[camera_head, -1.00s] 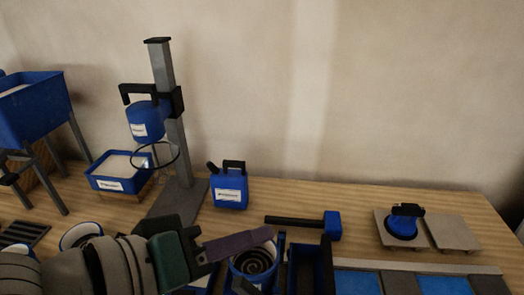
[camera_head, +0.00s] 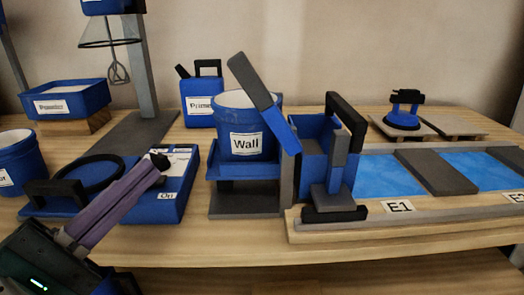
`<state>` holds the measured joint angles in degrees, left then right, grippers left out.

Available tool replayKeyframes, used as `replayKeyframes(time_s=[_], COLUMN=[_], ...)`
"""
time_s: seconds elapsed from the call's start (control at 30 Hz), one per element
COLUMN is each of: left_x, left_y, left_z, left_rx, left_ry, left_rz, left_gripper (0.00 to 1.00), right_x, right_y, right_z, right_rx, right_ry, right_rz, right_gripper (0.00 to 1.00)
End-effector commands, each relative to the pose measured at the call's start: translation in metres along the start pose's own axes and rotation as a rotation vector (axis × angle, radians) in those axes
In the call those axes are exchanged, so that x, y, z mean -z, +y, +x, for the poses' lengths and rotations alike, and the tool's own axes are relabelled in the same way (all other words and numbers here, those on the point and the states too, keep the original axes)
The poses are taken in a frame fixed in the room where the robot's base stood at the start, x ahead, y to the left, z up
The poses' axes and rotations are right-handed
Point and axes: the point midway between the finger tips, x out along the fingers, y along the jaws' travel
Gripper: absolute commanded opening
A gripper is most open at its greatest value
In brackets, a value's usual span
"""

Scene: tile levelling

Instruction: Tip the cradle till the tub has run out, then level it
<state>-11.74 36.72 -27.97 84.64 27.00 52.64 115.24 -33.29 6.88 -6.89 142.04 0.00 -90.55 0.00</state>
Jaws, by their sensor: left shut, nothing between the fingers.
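My left gripper (camera_head: 156,170), with long purple fingers, is shut and empty. It shows to the left of the cradle, in front of a blue box, apart from the bar. My right gripper is not in view.
A blue trough (camera_head: 313,146) with a black and grey upright tool stands right of the cradle, beside a tile bed marked "E1" (camera_head: 398,206). At left are a mixer post (camera_head: 141,80), a "Powder" tray (camera_head: 65,99) and a blue box (camera_head: 178,188). A primer can (camera_head: 199,101) stands behind.

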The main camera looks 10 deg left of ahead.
Motion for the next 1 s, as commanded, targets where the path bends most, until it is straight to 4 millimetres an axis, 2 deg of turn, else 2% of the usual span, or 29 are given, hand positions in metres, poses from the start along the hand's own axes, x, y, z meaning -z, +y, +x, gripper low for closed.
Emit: replayKeyframes(time_s=[0.03, 0.13, 0.27, 0.67, 0.8, 1.0], left_x=[0.004, 0.004, 0.003, 0.002, -0.015, -0.025], left_y=[-0.005, -0.002, 0.000, 0.001, 0.003, 0.002], left_z=[-0.003, 0.000, 0.016, 0.099, 0.114, 0.124], left_rx=[-0.011, -0.021, -0.024, -0.024, -0.021, -0.020], left_ry=[-0.005, -0.009, -0.010, -0.010, -0.008, -0.007], left_rz=[-0.011, -0.020, -0.021, -0.020, -0.022, -0.020], left_gripper=[0.00, 0.00, 0.00, 0.00, 0.00, 0.00], right_x=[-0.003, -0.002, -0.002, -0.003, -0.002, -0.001], right_y=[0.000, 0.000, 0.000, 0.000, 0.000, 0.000], right_z=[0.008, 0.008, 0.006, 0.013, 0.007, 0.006], right_rx=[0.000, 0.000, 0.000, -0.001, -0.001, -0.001], right_ry=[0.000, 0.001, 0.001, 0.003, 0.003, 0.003], right_rz=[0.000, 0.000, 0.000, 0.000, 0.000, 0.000], right_gripper=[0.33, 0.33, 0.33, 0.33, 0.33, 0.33])
